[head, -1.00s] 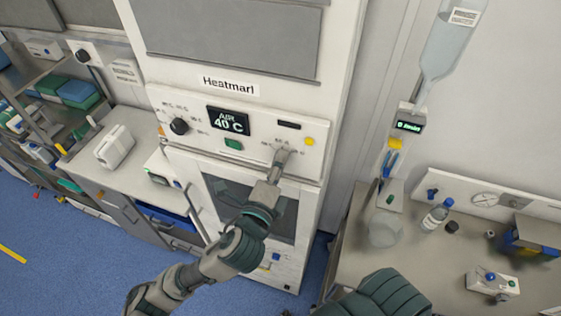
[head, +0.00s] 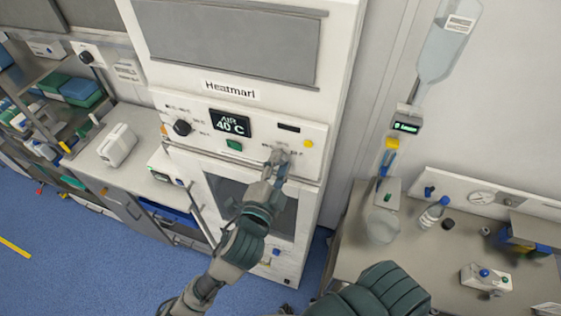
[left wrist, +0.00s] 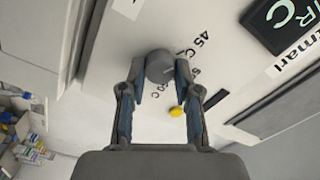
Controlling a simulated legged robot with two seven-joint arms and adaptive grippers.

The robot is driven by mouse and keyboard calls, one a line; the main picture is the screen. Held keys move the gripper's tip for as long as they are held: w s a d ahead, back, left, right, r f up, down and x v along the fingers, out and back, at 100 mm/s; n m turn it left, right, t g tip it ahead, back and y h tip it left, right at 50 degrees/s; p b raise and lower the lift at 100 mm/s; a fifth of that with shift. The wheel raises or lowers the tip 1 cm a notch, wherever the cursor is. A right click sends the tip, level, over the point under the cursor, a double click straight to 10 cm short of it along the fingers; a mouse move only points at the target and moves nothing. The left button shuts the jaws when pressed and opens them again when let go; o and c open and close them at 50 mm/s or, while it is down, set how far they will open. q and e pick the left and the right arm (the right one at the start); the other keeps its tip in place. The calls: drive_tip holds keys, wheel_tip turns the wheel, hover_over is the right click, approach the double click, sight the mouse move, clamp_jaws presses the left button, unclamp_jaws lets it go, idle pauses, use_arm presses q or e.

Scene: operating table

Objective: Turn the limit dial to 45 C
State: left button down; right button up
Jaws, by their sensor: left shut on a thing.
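The limit dial (left wrist: 159,66) is a round grey knob on the white front panel of the heating cabinet. In the left wrist view it sits between the fingertips of my left gripper (left wrist: 161,84), which is shut on it. A 45 C label (left wrist: 197,43) is printed beside the knob, with more labels partly hidden by a finger. I cannot tell surely which mark the knob points at. In the head view my left gripper (head: 277,160) covers the dial at the panel's right side. The display (head: 230,123) reads AIR 40 C. My right gripper is not in view.
A second, black knob (head: 181,127) is left of the display. A green button (head: 234,145) and a yellow button (head: 308,143) are also on the panel. The cabinet door (head: 245,195) is below. A bench with bottles stands at right.

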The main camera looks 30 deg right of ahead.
use_arm(q)
drive_tip(key=shift+f, duration=0.45)
drive_tip(key=c, duration=0.8)
unclamp_jaws()
drive_tip(key=shift+w+r, duration=0.1)
drive_tip(key=shift+r, duration=0.05)
drive_tip(key=v, duration=0.7)
drive_tip(key=shift+a, duration=0.25)
drive_tip(key=shift+d, duration=0.1)
